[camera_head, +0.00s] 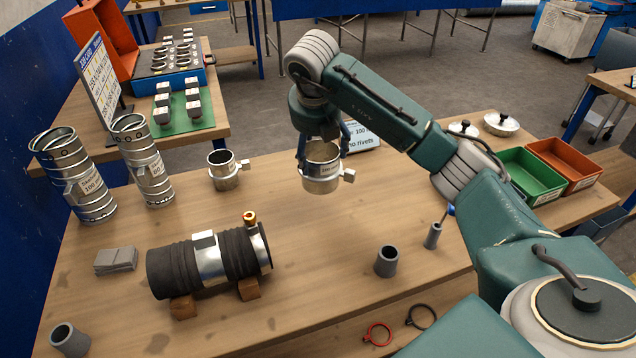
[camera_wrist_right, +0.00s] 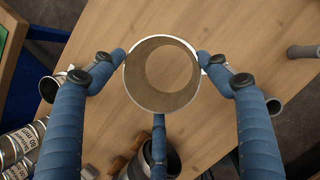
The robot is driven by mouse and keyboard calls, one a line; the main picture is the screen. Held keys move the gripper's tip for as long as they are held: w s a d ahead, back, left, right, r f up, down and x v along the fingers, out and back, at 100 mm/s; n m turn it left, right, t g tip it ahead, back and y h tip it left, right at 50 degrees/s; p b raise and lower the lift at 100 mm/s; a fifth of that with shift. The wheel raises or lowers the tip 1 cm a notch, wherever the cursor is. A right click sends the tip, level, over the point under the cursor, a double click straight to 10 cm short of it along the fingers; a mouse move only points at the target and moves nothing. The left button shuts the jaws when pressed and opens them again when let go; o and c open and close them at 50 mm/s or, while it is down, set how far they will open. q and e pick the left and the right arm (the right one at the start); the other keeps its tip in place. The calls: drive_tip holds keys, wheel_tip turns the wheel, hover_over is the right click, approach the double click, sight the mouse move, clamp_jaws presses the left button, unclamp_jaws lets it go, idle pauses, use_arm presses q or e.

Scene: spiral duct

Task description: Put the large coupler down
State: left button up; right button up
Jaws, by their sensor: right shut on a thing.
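The large coupler (camera_head: 322,170) is a short silver ring with a label and a small white tab on its right side. My right gripper (camera_head: 322,158) is shut on it from above. The coupler looks held above the wooden table (camera_head: 310,245), though the exact gap is hard to tell. In the right wrist view the coupler (camera_wrist_right: 162,75) shows as an open ring between the blue fingers (camera_wrist_right: 162,68), with table visible through it. My left gripper is not in view.
A similar smaller coupler (camera_head: 224,170) stands left. Two spiral ducts (camera_head: 75,175) stand at the far left. A black duct (camera_head: 205,262) lies on wooden blocks in front. A grey cup (camera_head: 387,261) stands at right front. Green (camera_head: 528,176) and orange (camera_head: 563,163) trays sit right.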

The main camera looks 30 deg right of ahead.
sight(316, 179)
wheel_tip(316, 179, down, 10)
drive_tip(key=p, duration=0.2)
drive_tip(key=shift+f, duration=0.2)
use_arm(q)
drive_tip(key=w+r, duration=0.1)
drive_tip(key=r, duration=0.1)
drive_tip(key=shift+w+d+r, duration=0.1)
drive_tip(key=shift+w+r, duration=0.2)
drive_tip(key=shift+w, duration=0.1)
use_arm(e)
drive_tip(key=o, duration=1.3)
drive_tip(key=shift+w, duration=0.1)
drive_tip(key=shift+r, duration=0.1)
drive_tip(key=b+v, duration=0.2)
drive_tip(key=v, duration=1)
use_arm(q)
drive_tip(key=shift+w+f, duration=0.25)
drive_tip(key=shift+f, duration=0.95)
